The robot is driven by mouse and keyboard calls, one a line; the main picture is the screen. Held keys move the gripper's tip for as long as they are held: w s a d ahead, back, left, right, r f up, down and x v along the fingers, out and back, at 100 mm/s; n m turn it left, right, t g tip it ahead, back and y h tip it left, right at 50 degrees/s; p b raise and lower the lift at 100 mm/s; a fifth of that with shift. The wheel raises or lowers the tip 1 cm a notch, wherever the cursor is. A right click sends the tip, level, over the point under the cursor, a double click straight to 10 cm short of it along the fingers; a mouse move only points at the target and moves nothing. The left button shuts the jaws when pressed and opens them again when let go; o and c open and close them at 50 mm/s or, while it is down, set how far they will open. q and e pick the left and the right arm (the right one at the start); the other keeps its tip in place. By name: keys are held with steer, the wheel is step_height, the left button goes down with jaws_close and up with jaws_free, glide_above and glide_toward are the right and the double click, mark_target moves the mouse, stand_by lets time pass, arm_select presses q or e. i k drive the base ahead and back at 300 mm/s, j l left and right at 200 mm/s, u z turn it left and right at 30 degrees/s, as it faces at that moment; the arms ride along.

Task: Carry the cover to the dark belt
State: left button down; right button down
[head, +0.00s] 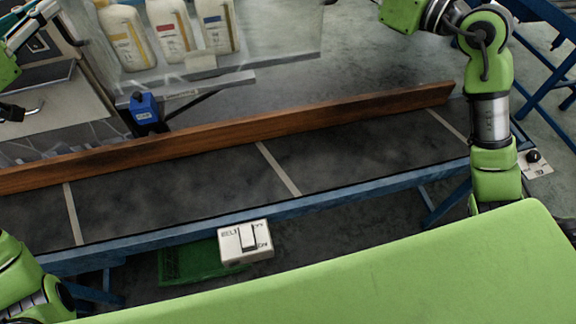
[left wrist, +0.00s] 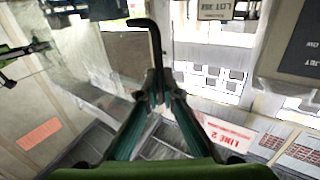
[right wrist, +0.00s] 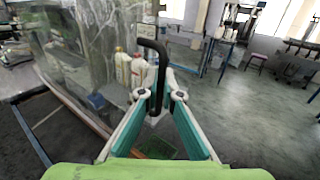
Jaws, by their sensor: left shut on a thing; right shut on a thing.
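The clear cover (head: 285,35) hangs at the upper left in the head view, beyond the dark belt (head: 200,175); its hazy wall also shows in the right wrist view (right wrist: 75,55). My right gripper (right wrist: 157,98) is shut on a black bent handle (right wrist: 162,60). My left gripper (left wrist: 158,88) is shut on a similar black handle (left wrist: 155,45). Where the handles join the cover is hard to see. The belt is dark grey with pale cross strips and looks empty. The cover's top is outside the head view.
A brown wooden board (head: 240,135) runs along the belt's far side, between belt and cover. Bottles (head: 172,30) show through the cover. A blue device (head: 145,110) sits behind the board. A green crate (head: 187,264) is below.

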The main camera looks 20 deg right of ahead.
mark_target(384, 145)
steer(key=l, duration=1.15)
steer(key=k+l, duration=0.15)
steer(key=l, duration=0.95)
